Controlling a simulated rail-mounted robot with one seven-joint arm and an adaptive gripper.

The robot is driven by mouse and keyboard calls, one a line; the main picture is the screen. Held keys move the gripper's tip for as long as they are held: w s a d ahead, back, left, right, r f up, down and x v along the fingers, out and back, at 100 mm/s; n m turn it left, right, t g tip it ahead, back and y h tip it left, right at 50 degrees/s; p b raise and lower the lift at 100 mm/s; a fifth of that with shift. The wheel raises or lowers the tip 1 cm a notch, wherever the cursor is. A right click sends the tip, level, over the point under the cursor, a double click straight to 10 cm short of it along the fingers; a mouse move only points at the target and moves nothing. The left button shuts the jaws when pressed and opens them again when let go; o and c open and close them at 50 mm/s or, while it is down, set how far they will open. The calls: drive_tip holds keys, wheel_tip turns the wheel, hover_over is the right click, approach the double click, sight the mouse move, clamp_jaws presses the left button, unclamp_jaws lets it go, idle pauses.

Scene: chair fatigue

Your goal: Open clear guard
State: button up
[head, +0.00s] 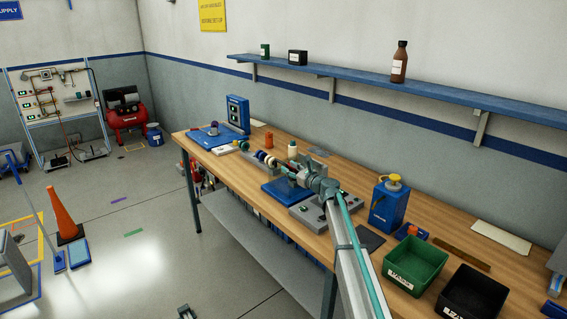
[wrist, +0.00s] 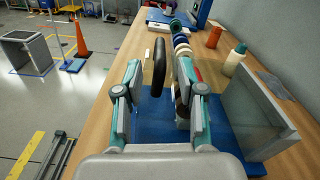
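A translucent grey panel with a pale edge, which looks like the clear guard (wrist: 258,112), stands tilted to the right of my gripper in the wrist view. It stands over a blue base plate (wrist: 150,112), which also shows in the head view (head: 283,194). My gripper (wrist: 159,80) is open, its two teal-and-grey fingers well apart. A dark, upright, rounded bar (wrist: 159,66) shows between the fingers; I cannot tell whether it joins the guard. Neither finger visibly touches it. In the head view my gripper (head: 296,175) is small above the blue plate, and the guard cannot be made out.
Colored rollers (wrist: 181,44) stand beyond the fingers. An orange bottle (wrist: 213,37) and a cream bottle (wrist: 234,60) stand at right, near the wall.

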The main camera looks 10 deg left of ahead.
sight(283, 164)
drive_tip(key=p+x, duration=0.1)
drive_tip(key=x, duration=0.4)
drive_tip(key=shift+c, duration=0.2)
clamp_jaws()
